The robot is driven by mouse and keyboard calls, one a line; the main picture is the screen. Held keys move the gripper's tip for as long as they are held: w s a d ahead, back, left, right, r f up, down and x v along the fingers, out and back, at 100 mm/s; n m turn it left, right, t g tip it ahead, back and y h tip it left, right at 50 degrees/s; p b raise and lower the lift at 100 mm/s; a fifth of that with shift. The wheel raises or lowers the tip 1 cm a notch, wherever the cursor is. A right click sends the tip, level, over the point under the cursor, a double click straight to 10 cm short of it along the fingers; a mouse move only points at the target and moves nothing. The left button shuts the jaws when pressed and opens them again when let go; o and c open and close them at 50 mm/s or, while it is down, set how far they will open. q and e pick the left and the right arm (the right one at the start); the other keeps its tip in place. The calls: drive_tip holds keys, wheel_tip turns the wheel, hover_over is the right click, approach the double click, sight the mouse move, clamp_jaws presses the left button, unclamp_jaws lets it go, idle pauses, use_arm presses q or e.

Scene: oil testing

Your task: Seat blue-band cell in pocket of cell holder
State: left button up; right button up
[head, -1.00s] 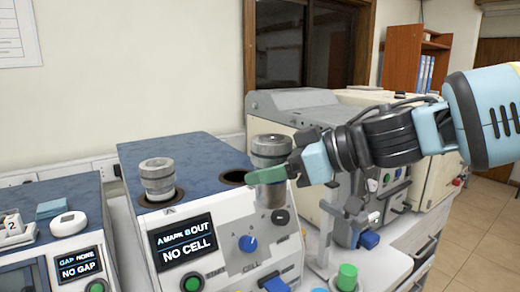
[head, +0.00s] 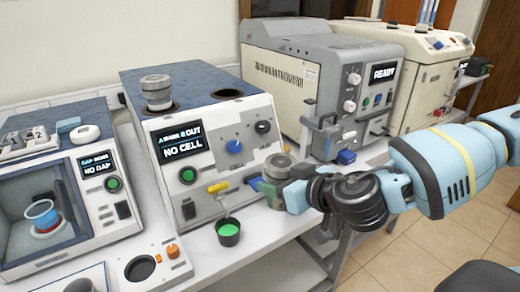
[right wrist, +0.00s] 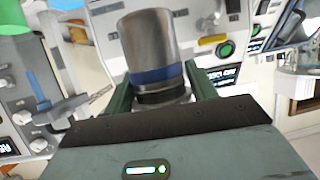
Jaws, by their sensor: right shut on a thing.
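My right gripper (head: 272,188) is shut on the blue-band cell, a grey metal cylinder (head: 279,166), in front of the tester's right front corner. In the right wrist view the cell (right wrist: 150,45) stands between the two green fingers, its blue band low on the body near the gripper. A small white block (head: 158,262) with a round dark pocket and an orange knob lies on the bench at lower left. It may be the cell holder; I cannot tell for sure. The cell is well to the right of it, apart. My left gripper is not in view.
The tester (head: 212,125) reads NO CELL; another metal cell (head: 157,88) stands in its left well, and the right well (head: 227,94) is empty. A black cup with green inside (head: 228,232) stands before it. A gap tester (head: 70,185) is at left.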

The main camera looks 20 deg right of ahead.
drive_tip(key=s+d+f+m+h, duration=0.3)
drive_tip(key=d, duration=0.5)
drive_tip(key=s+d+f+m+g+h, duration=0.1)
drive_tip(key=s+d+f+m+h, duration=0.15)
drive_tip(key=d, duration=0.55)
drive_tip(key=s+d+f+m+h, duration=0.2)
drive_tip(key=s+d+m+h, duration=0.15)
drive_tip(key=d, duration=0.45)
drive_tip(key=a+f+n+y, duration=0.1)
drive_tip(key=a+f+n, duration=0.1)
drive_tip(key=a+f, duration=0.5)
drive_tip(key=w+a+r+n+y, duration=0.2)
drive_tip(key=a+r, duration=0.1)
drive_tip(key=a, duration=0.7)
drive_tip(key=w+a+r+n+t+y, duration=0.1)
drive_tip(key=w+a+r+n+y, duration=0.1)
drive_tip(key=a, duration=0.8)
drive_tip(key=shift+w+r+y, duration=0.4)
drive_tip(key=shift+w+r, duration=0.2)
drive_tip(key=shift+w, duration=0.05)
drive_tip(key=shift+a, duration=0.15)
